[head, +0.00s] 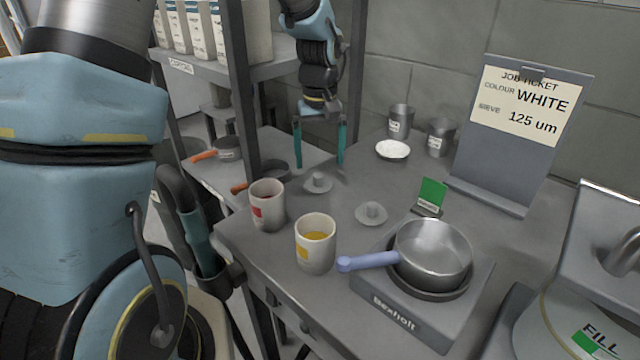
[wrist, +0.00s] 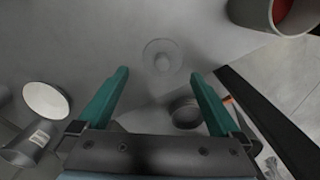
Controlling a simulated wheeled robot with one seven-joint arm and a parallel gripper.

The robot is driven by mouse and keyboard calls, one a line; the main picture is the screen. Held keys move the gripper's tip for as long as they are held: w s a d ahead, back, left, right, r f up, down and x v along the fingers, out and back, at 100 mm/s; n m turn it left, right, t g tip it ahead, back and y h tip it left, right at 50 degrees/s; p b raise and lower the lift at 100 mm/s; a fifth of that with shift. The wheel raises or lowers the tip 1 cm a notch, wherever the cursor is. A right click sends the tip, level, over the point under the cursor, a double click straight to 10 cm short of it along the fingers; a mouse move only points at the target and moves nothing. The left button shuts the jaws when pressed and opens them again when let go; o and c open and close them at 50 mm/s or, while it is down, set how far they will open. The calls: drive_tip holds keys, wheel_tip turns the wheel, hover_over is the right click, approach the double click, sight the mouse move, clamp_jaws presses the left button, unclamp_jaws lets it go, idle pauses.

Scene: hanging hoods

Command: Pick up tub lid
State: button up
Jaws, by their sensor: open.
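Two small grey tub lids with round knobs lie flat on the bench in the head view, a farther one (head: 318,183) and a nearer one (head: 371,213). My gripper (head: 319,162) points down with its teal fingers open, above the farther lid. In the wrist view this lid (wrist: 162,57) lies just beyond the fingertips (wrist: 160,73), centred between them and apart from them. Two open pale tubs stand near the front edge, one with red contents (head: 267,205), which also shows in the wrist view (wrist: 268,14), and one with yellow contents (head: 315,243).
A metal pan (head: 432,250) with a lilac handle sits on a scale (head: 400,305). A white dish (head: 393,149) and two metal cups (head: 400,121) stand behind. A shelf post (head: 238,90) rises left of the gripper. Handled sieves (head: 228,148) lie at left.

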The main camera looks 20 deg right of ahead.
sight(318, 175)
drive_tip(key=f, duration=0.2)
drive_tip(key=f+p, duration=0.1)
drive_tip(key=f, duration=0.2)
drive_tip(key=shift+a+f, duration=0.2)
drive_tip(key=shift+f, duration=0.1)
